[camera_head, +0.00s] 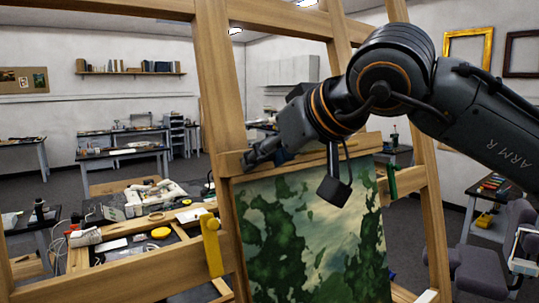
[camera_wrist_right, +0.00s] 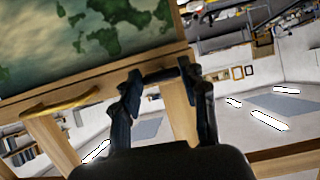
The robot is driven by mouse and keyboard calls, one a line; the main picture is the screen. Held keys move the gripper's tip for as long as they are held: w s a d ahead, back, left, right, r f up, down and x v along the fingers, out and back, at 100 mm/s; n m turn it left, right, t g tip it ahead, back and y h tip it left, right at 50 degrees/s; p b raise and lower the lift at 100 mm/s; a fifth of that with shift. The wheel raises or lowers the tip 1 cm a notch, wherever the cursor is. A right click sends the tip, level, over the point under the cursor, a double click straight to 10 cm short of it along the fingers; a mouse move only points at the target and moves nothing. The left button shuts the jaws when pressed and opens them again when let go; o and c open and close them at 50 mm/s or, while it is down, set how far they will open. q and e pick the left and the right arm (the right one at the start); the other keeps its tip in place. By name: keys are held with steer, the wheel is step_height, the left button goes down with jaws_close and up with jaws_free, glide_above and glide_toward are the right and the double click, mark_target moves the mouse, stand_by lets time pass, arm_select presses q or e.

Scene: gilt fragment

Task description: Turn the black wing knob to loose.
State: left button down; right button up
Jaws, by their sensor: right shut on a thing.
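My right gripper (camera_head: 264,155) is at the top wooden bar of the easel, at the upper left corner of the painting. In the right wrist view, the fingers of my right gripper (camera_wrist_right: 162,88) stand on both sides of a dark bar-shaped piece (camera_wrist_right: 160,74), which looks like the black wing knob, in front of the wood. The gripper is shut on it. In the head view the knob is hidden behind the fingers, and I cannot read its angle or any marking. My left gripper is in neither view.
The wooden easel (camera_head: 222,110) holds a green and cream painting (camera_head: 310,235). A cluttered workbench (camera_head: 105,258) stands behind, left.

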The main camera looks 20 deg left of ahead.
steer(key=shift+f, duration=0.1)
stand_by(0.4)
steer(key=o, duration=1.1)
steer(key=shift+o, duration=0.2)
steer(key=v, duration=1.2)
